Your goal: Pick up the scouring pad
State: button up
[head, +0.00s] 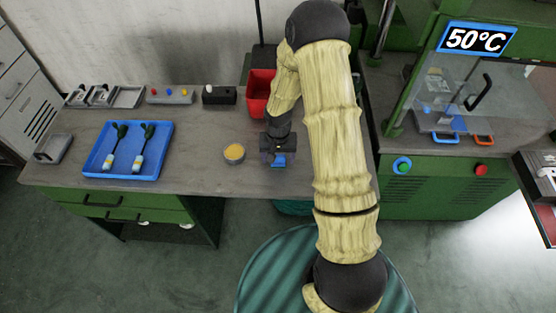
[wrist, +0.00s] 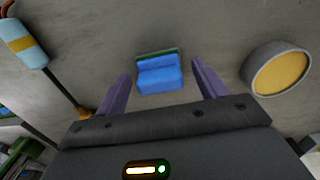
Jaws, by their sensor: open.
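The scouring pad (wrist: 160,76) is a small blue block with a green layer along its far edge, lying on the grey worktop in the wrist view. In the head view its blue part (head: 279,160) shows at my gripper, near the table's front edge. My gripper (wrist: 162,76) is open, its two purple fingers apart. In the wrist view the pad appears between and slightly beyond the fingertips, with a gap on each side. I cannot tell the height gap. The head view shows my gripper (head: 278,158) pointing down, its fingers mostly hidden.
A round dish with yellow contents (head: 234,153) stands close left of my gripper; it also shows in the wrist view (wrist: 278,70). A blue-and-yellow handled tool (wrist: 28,45) lies opposite. A red bin (head: 258,92) stands behind; a blue tray (head: 128,150) lies farther left.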

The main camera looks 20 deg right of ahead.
jog(key=c, duration=1.1)
notch_tip(320, 180, up, 10)
jog(key=shift+b, duration=0.35)
